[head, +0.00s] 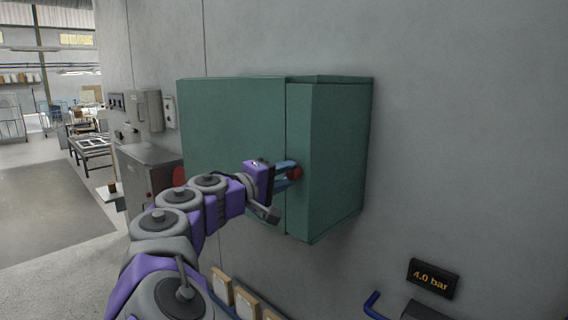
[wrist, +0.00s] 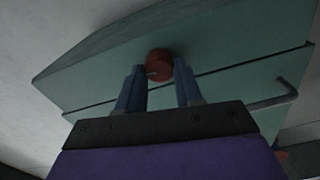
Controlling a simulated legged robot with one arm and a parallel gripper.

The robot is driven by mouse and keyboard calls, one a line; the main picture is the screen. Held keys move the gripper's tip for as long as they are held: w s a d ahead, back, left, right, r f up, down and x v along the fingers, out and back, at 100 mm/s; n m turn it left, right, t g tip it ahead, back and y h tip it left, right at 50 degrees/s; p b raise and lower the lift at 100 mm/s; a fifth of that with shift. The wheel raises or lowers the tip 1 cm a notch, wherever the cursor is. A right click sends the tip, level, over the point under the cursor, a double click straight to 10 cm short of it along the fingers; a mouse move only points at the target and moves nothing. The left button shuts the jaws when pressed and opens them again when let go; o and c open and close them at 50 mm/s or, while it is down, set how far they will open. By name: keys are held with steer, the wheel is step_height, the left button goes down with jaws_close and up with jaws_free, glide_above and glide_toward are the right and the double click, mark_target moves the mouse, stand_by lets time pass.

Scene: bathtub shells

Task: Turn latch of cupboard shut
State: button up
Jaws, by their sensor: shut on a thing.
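The green cupboard (head: 232,120) hangs on the grey wall, and its door looks close to flush with the narrow front strip (head: 299,120) on the right. The latch is a round red knob (head: 297,172) on that strip; it also shows in the wrist view (wrist: 159,65). My gripper (head: 289,177) reaches it from the left, with its blue fingers on either side of the knob. In the wrist view my gripper (wrist: 159,80) is shut on the red latch. The fingers hide part of the knob, so its exact turn is hard to tell.
A grey bent bar (wrist: 276,97) sticks out from the cupboard front, close by my gripper. A 4.0 bar display (head: 433,279) and a blue pipe (head: 373,305) are lower right. Small wooden-framed pieces (head: 245,302) are below. Grey wall boxes (head: 148,110) stand left.

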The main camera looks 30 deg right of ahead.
steer(key=shift+n+p, duration=0.75)
steer(key=shift+n, duration=0.05)
steer(key=shift+f, duration=0.1)
steer(key=o, duration=1)
steer(key=shift+w, duration=0.2)
steer(key=shift+o, duration=0.2)
steer(key=shift+s, duration=0.1)
steer(key=shift+s+a, duration=0.1)
steer(key=shift+a, duration=0.5)
steer(key=b+v, duration=0.2)
steer(key=v, duration=1.4)
steer(key=shift+a, duration=0.25)
